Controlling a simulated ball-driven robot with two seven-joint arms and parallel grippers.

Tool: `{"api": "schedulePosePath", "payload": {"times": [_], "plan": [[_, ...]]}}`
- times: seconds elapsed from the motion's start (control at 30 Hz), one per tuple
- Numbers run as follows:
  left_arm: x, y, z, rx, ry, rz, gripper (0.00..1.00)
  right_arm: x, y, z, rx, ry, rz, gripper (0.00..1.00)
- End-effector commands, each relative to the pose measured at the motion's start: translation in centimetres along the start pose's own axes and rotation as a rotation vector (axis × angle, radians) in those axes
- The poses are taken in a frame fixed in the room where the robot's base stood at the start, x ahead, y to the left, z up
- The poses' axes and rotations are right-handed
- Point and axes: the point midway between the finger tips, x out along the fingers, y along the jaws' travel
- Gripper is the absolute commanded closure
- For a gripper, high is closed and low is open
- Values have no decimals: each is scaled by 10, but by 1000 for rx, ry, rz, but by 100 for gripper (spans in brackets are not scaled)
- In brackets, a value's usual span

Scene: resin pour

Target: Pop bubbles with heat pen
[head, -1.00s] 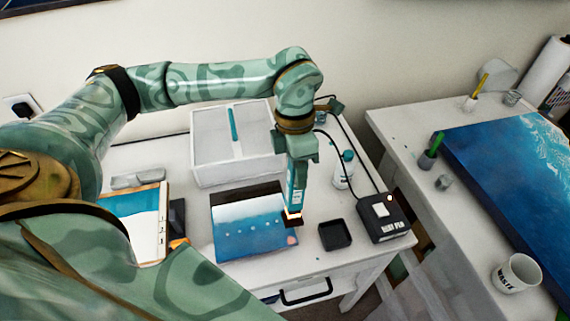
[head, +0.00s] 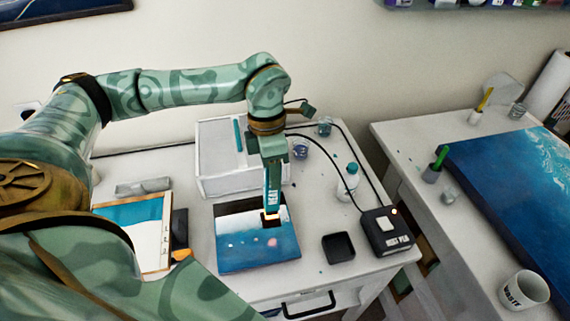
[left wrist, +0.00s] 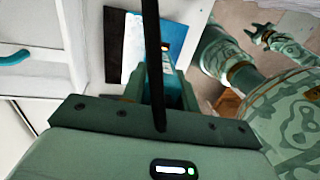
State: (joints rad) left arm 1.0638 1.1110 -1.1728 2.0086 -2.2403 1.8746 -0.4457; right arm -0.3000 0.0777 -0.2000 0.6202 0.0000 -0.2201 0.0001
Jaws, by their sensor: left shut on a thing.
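My left gripper (head: 273,158) is shut on the heat pen (head: 272,190), a teal and white stick held upright, tip down. The pen's tip glows orange over the right middle of the small resin panel (head: 245,259), which is white above and blue below. I cannot tell whether the tip touches the surface. A few pale and pinkish spots (head: 257,241) show on the blue part, too small to tell apart. The pen and tip hide part of the panel. The left wrist view also shows the panel (left wrist: 135,45). My right gripper (left wrist: 265,36) shows small there; its jaws are unclear.
The black pen station (head: 388,236) with a lit lamp stands right of the panel, cables running behind. A black square tray (head: 338,247), a bottle (head: 348,182) and a white box (head: 215,165) surround the panel. Another painting (head: 150,235) lies left.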

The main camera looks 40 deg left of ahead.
Motion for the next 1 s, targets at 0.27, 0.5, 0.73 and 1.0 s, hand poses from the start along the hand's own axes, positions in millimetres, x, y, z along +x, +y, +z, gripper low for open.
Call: {"api": "schedulePosePath", "payload": {"times": [0.27, 0.5, 0.73, 1.0], "plan": [[-1, 0, -26, -2, 1, 0, 93, -3, 2, 0, -1, 0, 2, 61], [-1, 1, -48, -3, 1, 1, 93, -4, 2, 0, -1, 0, 3, 61], [-2, 1, -68, -2, 0, 2, 93, -4, 3, 0, -1, 0, 3, 61], [-2, 1, -92, -2, 2, 1, 93, -2, 2, 0, -1, 0, 3, 61]]}}
